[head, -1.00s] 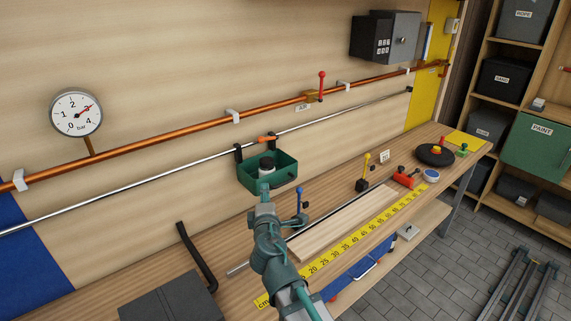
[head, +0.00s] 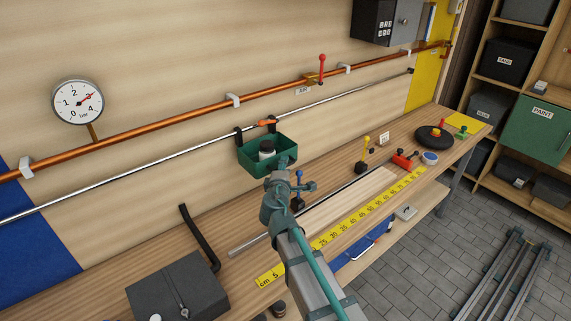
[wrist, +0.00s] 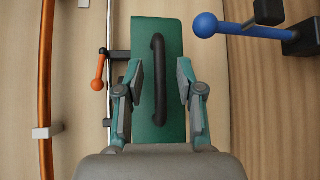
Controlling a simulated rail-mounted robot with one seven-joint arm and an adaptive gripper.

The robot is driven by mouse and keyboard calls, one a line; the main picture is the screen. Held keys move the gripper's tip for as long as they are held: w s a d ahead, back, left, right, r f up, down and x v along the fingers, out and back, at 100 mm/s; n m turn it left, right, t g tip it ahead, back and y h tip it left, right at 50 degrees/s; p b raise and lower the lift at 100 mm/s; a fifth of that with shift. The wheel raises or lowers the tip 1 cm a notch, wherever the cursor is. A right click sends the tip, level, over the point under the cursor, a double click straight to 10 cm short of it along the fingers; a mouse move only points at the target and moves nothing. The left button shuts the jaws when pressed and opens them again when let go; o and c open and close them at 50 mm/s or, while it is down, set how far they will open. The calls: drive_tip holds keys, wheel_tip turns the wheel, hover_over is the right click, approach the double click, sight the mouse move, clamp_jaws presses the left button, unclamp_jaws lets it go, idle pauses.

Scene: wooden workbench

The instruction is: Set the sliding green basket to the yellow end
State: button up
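The green basket (head: 252,159) hangs by dark hooks from the thin silver rail (head: 347,100), about midway along, with a dark-lidded jar (head: 266,150) inside. Its front, with a dark vertical handle (wrist: 158,80), fills the middle of the wrist view. My gripper (wrist: 160,85) is open, one finger on each side of the handle, with gaps visible. In the head view my gripper (head: 284,167) is at the basket's front right. An orange lever (head: 266,123) sits at the basket's hooks. The yellow panel (head: 424,80) is at the rail's right end, the blue panel (head: 35,235) at its left.
A copper pipe (head: 200,113) with a red-handled valve (head: 321,68) runs above the rail. A blue-knobbed lever (wrist: 205,25) stands close by my gripper. A yellow-knobbed lever (head: 366,145) and a red tool (head: 403,162) are further right on the bench. The rail right of the basket looks clear.

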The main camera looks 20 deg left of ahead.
drive_tip(key=shift+w+a+f, duration=0.1)
drive_tip(key=shift+w+a, duration=0.05)
drive_tip(key=shift+w, duration=0.45)
clamp_jaws()
